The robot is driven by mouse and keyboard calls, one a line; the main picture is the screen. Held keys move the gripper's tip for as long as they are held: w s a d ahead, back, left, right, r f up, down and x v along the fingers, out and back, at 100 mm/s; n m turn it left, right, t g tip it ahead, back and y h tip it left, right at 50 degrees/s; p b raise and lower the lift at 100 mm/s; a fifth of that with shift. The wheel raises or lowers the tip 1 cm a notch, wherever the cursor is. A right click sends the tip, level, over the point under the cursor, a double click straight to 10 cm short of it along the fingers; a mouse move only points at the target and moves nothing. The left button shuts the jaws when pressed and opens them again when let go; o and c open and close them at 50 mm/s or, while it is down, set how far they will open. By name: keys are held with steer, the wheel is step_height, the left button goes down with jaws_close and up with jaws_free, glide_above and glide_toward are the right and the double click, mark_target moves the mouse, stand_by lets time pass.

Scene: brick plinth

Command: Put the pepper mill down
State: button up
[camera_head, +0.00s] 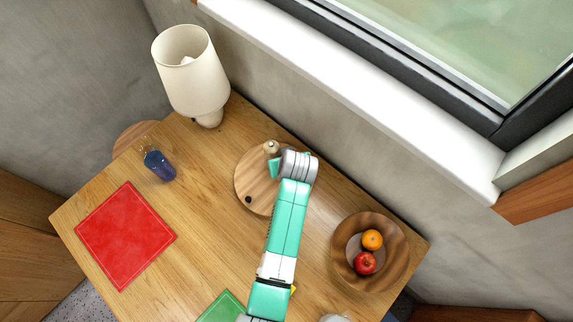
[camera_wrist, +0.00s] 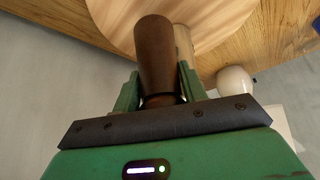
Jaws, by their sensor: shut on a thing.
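The pepper mill (camera_wrist: 155,52) is dark brown and shows in the wrist view between the two green fingers of my gripper (camera_wrist: 159,88). My gripper is shut on it. In the head view my gripper (camera_head: 290,164) is over the right part of a round wooden board (camera_head: 258,178), and I cannot make out the mill there. The board also shows in the wrist view (camera_wrist: 216,22), beyond the mill. I cannot tell whether the mill touches the board. A pale wooden mill-like piece (camera_head: 271,147) stands at the board's far edge; it shows beside the dark mill in the wrist view (camera_wrist: 183,42).
A cream lamp (camera_head: 194,80) stands at the back left corner. A blue bottle (camera_head: 159,165), a red mat (camera_head: 126,235) and a green mat (camera_head: 222,308) are on the table. A wooden bowl (camera_head: 345,265) with an orange and an apple is at the right. The wall and window sill run close behind.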

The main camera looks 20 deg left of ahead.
steer(key=shift+w+f, duration=0.15)
steer(key=shift+f, duration=0.7)
steer(key=shift+w+f, duration=0.1)
steer(key=shift+f, duration=0.75)
steer(key=shift+f+b, duration=0.2)
steer(key=shift+b, duration=0.1)
steer(key=o, duration=1.1)
steer(key=shift+o, duration=0.2)
steer(key=p+v, duration=0.2)
steer(key=v, duration=1)
steer(key=shift+r, duration=0.2)
